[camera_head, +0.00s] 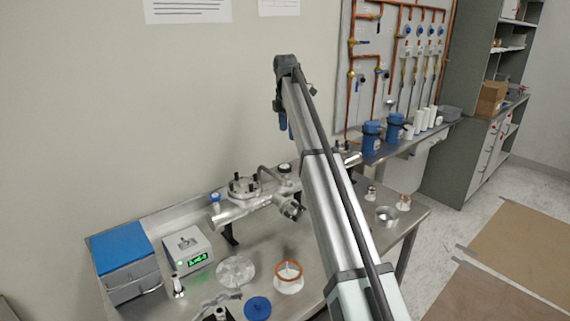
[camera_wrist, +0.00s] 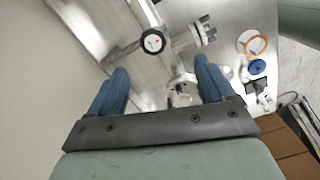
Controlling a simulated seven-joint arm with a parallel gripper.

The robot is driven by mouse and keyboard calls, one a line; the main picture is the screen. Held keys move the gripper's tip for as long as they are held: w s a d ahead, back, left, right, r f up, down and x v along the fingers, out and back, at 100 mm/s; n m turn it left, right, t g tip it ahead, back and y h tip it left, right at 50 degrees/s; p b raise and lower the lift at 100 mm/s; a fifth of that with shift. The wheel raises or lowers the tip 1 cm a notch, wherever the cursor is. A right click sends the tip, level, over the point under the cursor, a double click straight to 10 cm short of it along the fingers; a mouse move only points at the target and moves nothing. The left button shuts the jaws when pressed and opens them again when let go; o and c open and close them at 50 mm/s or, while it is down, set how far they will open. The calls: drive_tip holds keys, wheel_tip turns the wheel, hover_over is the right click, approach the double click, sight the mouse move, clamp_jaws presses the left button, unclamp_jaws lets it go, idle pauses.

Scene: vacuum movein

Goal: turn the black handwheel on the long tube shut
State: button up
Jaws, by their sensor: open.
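The long metal tube (camera_head: 250,205) lies across the bench in the head view, partly hidden behind my arm. A small dark round top on it, probably the black handwheel (camera_head: 285,168), shows just left of my arm. In the wrist view the handwheel appears to be the black disc with a pale rim and a red mark (camera_wrist: 153,41), ahead of the jaws. My gripper (camera_wrist: 161,72) is open, with its two blue fingers apart and nothing between them. In the head view its blue fingers (camera_head: 285,123) point down above the tube, apart from the handwheel.
A bolted flange (camera_head: 243,187) and a side port (camera_head: 291,209) stand near the handwheel. A gauge box (camera_head: 187,249), a blue-lidded box (camera_head: 120,252), an orange ring part (camera_head: 289,277) and a blue disc (camera_head: 258,308) lie on the bench. Copper pipes (camera_head: 372,75) line the wall behind.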

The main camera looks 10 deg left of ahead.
sight(285, 166)
drive_tip(key=shift+n+y, duration=0.3)
drive_tip(key=shift+n, duration=0.4)
drive_tip(key=f, duration=0.4)
drive_tip(key=w+f, duration=0.1)
drive_tip(key=f, duration=0.4)
drive_tip(key=a+f, duration=0.1)
drive_tip(key=f, duration=0.4)
drive_tip(key=shift+w, duration=0.2)
drive_tip(key=c, duration=1.1)
